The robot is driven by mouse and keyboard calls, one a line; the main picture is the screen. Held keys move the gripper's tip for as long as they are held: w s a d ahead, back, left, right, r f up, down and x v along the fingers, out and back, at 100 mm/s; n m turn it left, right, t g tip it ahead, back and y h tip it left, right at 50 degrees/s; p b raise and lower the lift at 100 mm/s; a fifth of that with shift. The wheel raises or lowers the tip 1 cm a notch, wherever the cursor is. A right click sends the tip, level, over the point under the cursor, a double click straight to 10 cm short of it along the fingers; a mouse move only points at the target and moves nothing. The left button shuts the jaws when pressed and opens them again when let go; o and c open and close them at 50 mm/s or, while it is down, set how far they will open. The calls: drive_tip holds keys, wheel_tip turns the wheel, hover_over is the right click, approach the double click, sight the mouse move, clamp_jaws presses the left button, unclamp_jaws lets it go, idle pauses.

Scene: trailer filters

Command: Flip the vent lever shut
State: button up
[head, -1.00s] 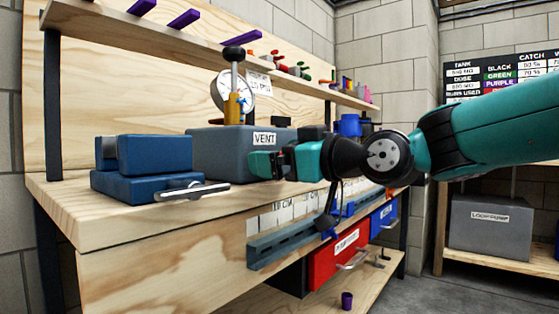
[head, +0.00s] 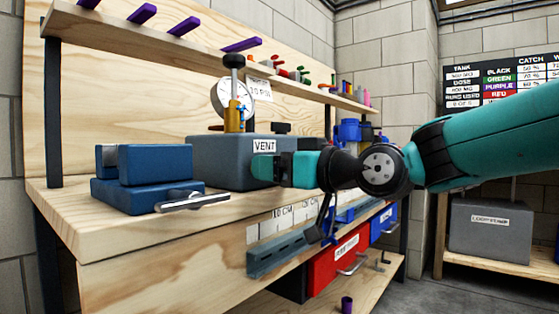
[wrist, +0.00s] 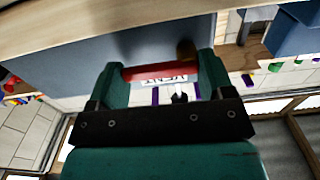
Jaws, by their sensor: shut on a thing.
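The grey vent box (head: 225,160) stands on the bench and bears a white VENT label (head: 264,146). A gauge (head: 222,100) and a brass valve with a black knob (head: 234,62) rise above it. My gripper (head: 264,168) is at the box's front face, just below the label. In the wrist view, a red bar (wrist: 155,72), which looks like the vent lever, spans the space between my two teal fingers (wrist: 158,80), and they are shut on it. A brownish round end (wrist: 186,50) shows by the right finger. The lever is hidden behind my gripper in the head view.
A blue vise-like block (head: 150,175) with a metal handle (head: 193,202) sits at the left of the wooden bench (head: 110,222). A shelf (head: 170,40) runs above. A grey rail (head: 280,255) and red drawer (head: 338,258) lie below the bench's front edge.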

drive_tip(key=o, duration=0.9)
drive_tip(key=p+v, duration=0.2)
drive_tip(key=v, duration=1.5)
drive_tip(key=shift+s+d+f, duration=0.1)
drive_tip(key=shift+s+d, duration=0.1)
